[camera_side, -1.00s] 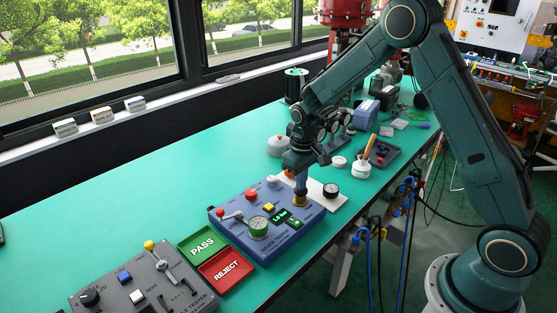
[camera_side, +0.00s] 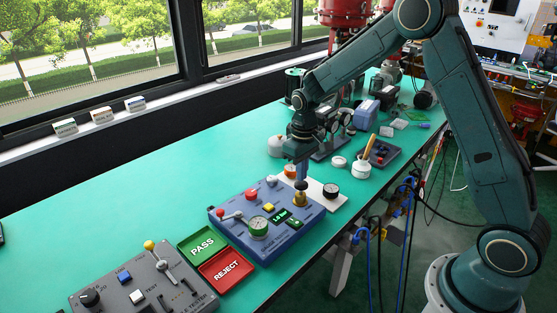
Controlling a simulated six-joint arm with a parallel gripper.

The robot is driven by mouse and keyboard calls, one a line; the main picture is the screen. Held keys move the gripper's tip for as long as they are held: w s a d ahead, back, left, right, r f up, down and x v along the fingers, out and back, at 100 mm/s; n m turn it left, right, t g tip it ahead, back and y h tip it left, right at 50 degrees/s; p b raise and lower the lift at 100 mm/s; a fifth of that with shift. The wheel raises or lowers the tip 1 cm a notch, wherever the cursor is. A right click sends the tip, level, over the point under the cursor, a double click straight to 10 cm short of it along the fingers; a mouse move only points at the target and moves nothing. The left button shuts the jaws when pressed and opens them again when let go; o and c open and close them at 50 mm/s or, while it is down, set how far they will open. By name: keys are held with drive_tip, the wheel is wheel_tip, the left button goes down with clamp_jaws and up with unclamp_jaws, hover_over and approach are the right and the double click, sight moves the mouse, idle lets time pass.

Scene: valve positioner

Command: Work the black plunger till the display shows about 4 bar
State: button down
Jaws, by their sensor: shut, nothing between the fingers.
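The blue gauge tester box (camera_side: 240,243) sits on the green bench. Its small dark display (camera_side: 279,215) shows green digits, too small to read surely. A brass-coloured collar (camera_side: 300,199) stands at the box's far right corner. The black plunger cannot be made out; it is likely hidden at the collar under my gripper. My gripper (camera_side: 302,187) is shut, pointing down, with its tips just above the collar. Whether they touch the plunger I cannot tell.
A white plate with a black gauge (camera_side: 331,190) lies close on the right.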

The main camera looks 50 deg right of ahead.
drive_tip(key=shift+f, duration=0.2)
idle(0.3)
drive_tip(key=shift+f, duration=1.45)
drive_tip(key=shift+r, duration=1.65)
drive_tip(key=shift+f, duration=0.25)
drive_tip(key=shift+f, duration=1.5)
drive_tip(key=shift+r, duration=1.75)
